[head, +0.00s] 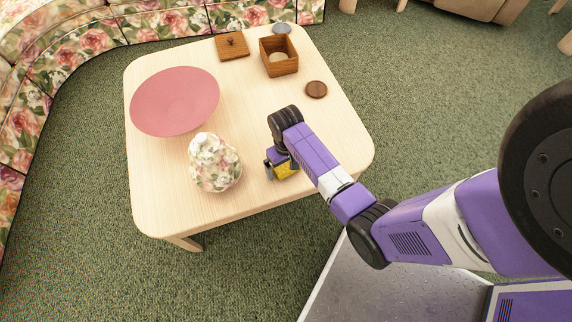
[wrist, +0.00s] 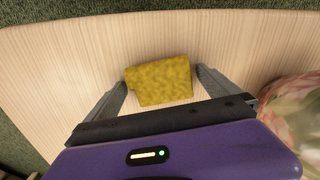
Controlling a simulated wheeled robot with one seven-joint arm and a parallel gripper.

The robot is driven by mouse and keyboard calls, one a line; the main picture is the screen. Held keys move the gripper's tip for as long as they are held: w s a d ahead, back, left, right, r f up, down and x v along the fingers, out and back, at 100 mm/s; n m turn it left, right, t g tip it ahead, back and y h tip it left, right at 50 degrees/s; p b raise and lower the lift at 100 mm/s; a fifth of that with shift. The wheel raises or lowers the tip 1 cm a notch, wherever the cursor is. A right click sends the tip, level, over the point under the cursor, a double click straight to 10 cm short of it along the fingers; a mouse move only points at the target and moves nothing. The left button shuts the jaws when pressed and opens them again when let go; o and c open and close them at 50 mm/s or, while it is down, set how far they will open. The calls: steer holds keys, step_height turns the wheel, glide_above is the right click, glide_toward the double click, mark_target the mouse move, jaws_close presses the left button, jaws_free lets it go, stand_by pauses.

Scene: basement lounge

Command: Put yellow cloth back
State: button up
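The yellow cloth (wrist: 160,82) lies on the pale wooden table (wrist: 60,75) as a small folded block. In the head view the cloth (head: 287,170) is near the table's front edge, partly hidden by my gripper (head: 280,166). In the wrist view my gripper (wrist: 161,79) has its fingers apart, one on each side of the cloth. The left fingertip is very close to the cloth, and a narrow gap shows at the right one. I cannot tell whether the left finger touches it.
An open wooden box (head: 279,58), a wooden lid (head: 232,46), a dark round coaster (head: 316,89) and a grey disc (head: 282,29) are farther back. A floral sofa (head: 90,45) borders the table.

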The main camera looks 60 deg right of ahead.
mark_target(286, 165)
step_height(286, 165, up, 12)
steer(key=p, duration=0.4)
steer(key=s+a+f+n+t, duration=0.1)
steer(key=s+a+f+t, duration=0.15)
steer(key=a, duration=0.55)
steer(key=s+a+r+n+t+h, duration=0.1)
steer(key=s+a+r+n+t, duration=0.15)
steer(key=s+a+t, duration=0.35)
steer(key=s+a+r+t, duration=0.1)
steer(key=s+r+t, duration=0.1)
steer(key=r, duration=0.6)
steer(key=s+a+r+n+t, duration=0.1)
steer(key=s+r, duration=0.3)
steer(key=r, duration=0.5)
steer(key=s+a+r+n+t+y, duration=0.1)
steer(key=s+a+r+t, duration=0.1)
steer(key=r, duration=0.6)
steer(key=shift+s+a+r+t, duration=0.35)
steer(key=shift+s+t, duration=0.4)
steer(key=shift+s, duration=0.25)
